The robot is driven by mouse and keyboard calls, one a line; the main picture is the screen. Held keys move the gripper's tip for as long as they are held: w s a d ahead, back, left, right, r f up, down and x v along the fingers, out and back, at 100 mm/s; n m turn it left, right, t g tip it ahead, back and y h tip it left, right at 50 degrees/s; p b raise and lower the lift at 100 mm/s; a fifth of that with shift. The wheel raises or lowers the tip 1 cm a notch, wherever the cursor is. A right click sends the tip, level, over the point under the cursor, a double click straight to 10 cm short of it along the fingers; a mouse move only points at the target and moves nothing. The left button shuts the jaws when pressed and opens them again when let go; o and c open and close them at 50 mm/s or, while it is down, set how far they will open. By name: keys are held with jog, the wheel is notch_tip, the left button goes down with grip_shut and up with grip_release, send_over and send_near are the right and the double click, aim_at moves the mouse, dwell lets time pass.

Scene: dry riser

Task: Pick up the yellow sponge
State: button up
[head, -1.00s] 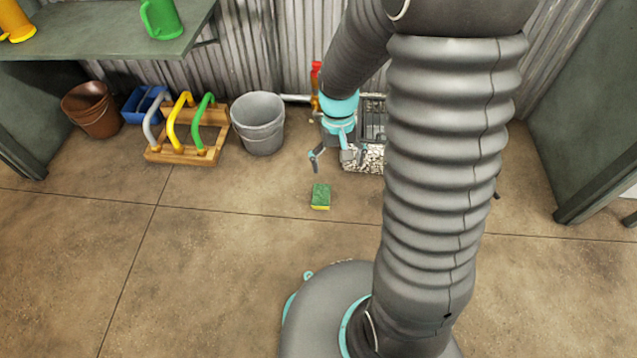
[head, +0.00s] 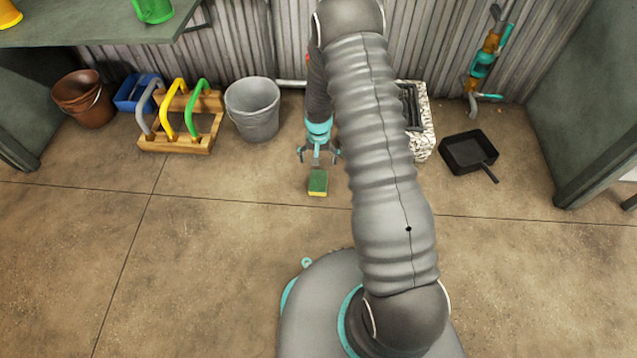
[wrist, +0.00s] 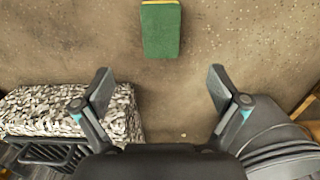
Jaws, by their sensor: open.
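The yellow sponge (head: 317,186) lies flat on the brown floor in front of my gripper in the head view. Its top is green and a yellow edge shows on its near side. The sponge (wrist: 161,30) also shows at the top middle of the wrist view, beyond the fingertips. My gripper (head: 319,156) hangs just behind the sponge, apart from it. In the wrist view my gripper (wrist: 161,78) is open, with only bare floor between its fingers.
A grey bucket (head: 253,110) stands left of my gripper, and a wooden rack (head: 175,143) with coloured handles is beyond it. A speckled block (wrist: 70,108) with a dark grate is close by in the wrist view. A black pan (head: 467,150) lies at right. The front floor is clear.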

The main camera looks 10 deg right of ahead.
aim_at(318, 181)
notch_tip(318, 181, down, 14)
jog(key=shift+r+b, duration=0.1)
jog(key=shift+b, duration=0.8)
jog(key=c, duration=0.9)
jog(key=shift+o, duration=0.2)
jog(key=shift+r, duration=0.1)
notch_tip(318, 181, up, 4)
jog(key=shift+w+r+p, duration=0.1)
jog(key=shift+p, duration=0.3)
jog(key=s+d+r+p, duration=0.1)
jog(key=s+d+r, duration=0.5)
jog(key=d, duration=0.4)
jog(key=shift+r, duration=0.3)
jog(key=shift+o, duration=0.4)
